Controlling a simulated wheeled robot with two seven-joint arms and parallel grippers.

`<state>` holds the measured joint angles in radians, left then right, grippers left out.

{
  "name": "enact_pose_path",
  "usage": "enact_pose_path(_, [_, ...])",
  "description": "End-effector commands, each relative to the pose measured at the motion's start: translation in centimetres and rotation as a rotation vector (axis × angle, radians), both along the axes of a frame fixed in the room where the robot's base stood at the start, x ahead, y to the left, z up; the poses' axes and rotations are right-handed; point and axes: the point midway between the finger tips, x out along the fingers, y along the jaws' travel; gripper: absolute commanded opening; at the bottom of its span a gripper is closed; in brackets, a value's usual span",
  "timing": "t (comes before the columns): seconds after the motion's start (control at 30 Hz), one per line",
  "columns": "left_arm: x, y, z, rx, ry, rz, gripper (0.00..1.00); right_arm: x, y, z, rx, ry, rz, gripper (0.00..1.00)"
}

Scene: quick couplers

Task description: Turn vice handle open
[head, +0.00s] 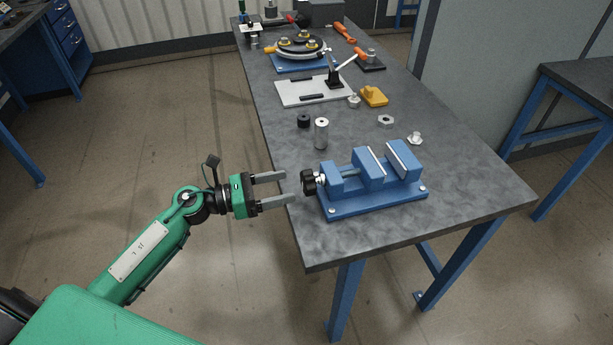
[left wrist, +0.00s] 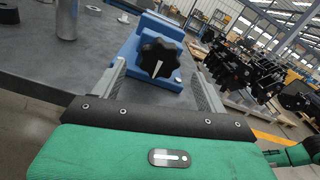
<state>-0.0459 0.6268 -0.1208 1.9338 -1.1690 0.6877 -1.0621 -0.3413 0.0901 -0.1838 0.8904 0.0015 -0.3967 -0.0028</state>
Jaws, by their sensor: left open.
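The blue vice (head: 372,182) sits near the front end of the grey workbench. Its black star-shaped handle (head: 309,183) points left, at the bench's left edge. In the left wrist view the handle (left wrist: 159,58) faces the camera, with a white mark on it. My left gripper (head: 279,189) is open, its fingers level and pointing at the handle from the left, with a small gap between the fingertips and the handle. In the left wrist view the open fingers (left wrist: 160,88) stand to either side of the handle and hold nothing. My right gripper is not in view.
On the workbench (head: 345,238) behind the vice stand a metal cylinder (head: 321,133), a black knob (head: 304,120), a nut (head: 386,121) and a yellow block (head: 374,96). A toggle clamp plate (head: 290,99) lies farther back. The floor left of the bench is clear.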

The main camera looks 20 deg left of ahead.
Motion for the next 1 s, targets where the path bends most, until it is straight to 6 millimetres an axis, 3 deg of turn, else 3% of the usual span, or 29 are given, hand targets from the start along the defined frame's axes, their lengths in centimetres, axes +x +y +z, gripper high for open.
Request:
enact_pose_path(0.13, [1.8,-2.6,0.4,-0.003,-0.001,0.0,0.75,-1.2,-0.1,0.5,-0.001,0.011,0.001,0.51])
enact_pose_path(0.33, [3.2,-4.7,0.2,-0.003,0.001,0.0,0.75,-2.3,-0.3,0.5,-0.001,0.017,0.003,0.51])
enact_pose_path(0.77, [3.7,-5.5,0.0,-0.001,0.002,0.0,0.75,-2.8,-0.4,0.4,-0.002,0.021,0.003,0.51])
enact_pose_path(1.0, [3.7,-5.5,0.0,-0.001,0.002,0.001,0.3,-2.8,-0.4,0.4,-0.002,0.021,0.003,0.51])
